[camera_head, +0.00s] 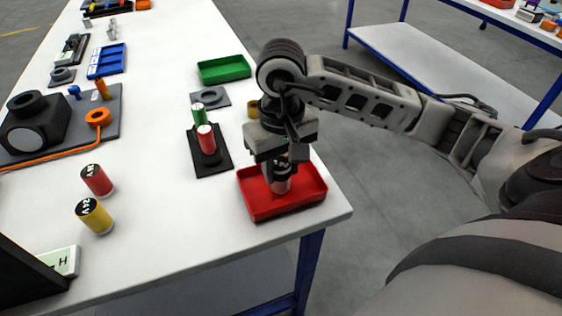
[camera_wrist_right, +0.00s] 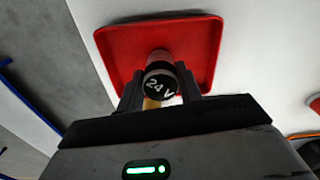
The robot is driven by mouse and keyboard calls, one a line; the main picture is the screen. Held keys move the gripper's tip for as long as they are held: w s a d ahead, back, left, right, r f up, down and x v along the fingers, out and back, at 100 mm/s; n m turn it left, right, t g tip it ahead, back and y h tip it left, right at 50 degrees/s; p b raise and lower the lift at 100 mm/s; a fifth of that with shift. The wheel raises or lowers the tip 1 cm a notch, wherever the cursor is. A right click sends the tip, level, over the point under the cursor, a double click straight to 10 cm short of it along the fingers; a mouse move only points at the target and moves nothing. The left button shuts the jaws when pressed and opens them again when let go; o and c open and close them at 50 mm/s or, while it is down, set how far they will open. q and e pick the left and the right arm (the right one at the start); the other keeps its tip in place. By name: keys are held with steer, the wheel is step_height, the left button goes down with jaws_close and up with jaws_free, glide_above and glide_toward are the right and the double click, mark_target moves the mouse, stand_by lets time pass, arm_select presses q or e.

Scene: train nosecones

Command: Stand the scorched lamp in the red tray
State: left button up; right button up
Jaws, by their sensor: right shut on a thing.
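The red tray (camera_head: 258,207) sits at the table's right front corner; it also fills the upper middle of the right wrist view (camera_wrist_right: 120,45). My right gripper (camera_head: 279,172) points down over the tray and is shut on a lamp (camera_head: 281,186). In the right wrist view the held lamp (camera_wrist_right: 160,80) has a black end marked 24 V, a dark band and a dull reddish body. It looks upright, with its lower part within the tray's outline. I cannot tell whether it touches the tray floor. My left gripper is not in view.
Left of the tray, a black holder (camera_head: 214,164) carries a green lamp (camera_head: 199,115) and a red lamp (camera_head: 206,140). A loose red lamp (camera_head: 97,180) and a yellow lamp (camera_head: 94,216) stand further left. A green tray (camera_head: 224,69) lies behind. The front middle table is clear.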

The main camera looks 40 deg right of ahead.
mark_target(281, 165)
steer(key=shift+f+b, duration=0.2)
steer(key=shift+b, duration=0.1)
steer(key=o, duration=1)
steer(key=shift+o, duration=0.2)
steer(key=shift+r, duration=0.1)
step_height(281, 165, up, 12)
steer(key=p, duration=0.1)
steer(key=shift+r, duration=0.15)
